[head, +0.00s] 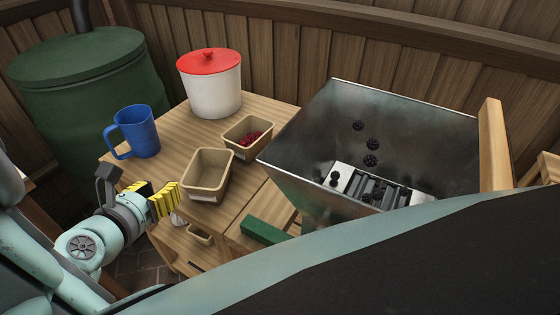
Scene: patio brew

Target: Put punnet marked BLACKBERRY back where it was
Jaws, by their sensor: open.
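An empty tan punnet (206,175) stands upright on the wooden table (178,125), near its front edge. No marking is readable on it, so I cannot tell from a label whether it is the BLACKBERRY one. A second tan punnet (234,147) holding red berries (246,137) stands just behind it to the right. Several blackberries (371,144) lie in the metal hopper (310,127) to the right. My gripper (157,196), with yellow-and-black striped fingers, is open and appears empty. It is just left of the empty punnet; whether they touch is unclear.
A blue mug (137,131) stands at the table's left, behind my gripper. A white pot with a red lid (209,84) stands at the back. A green block (264,231) lies at the front. A green barrel (85,85) is behind left. Table space shows between mug and punnets.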

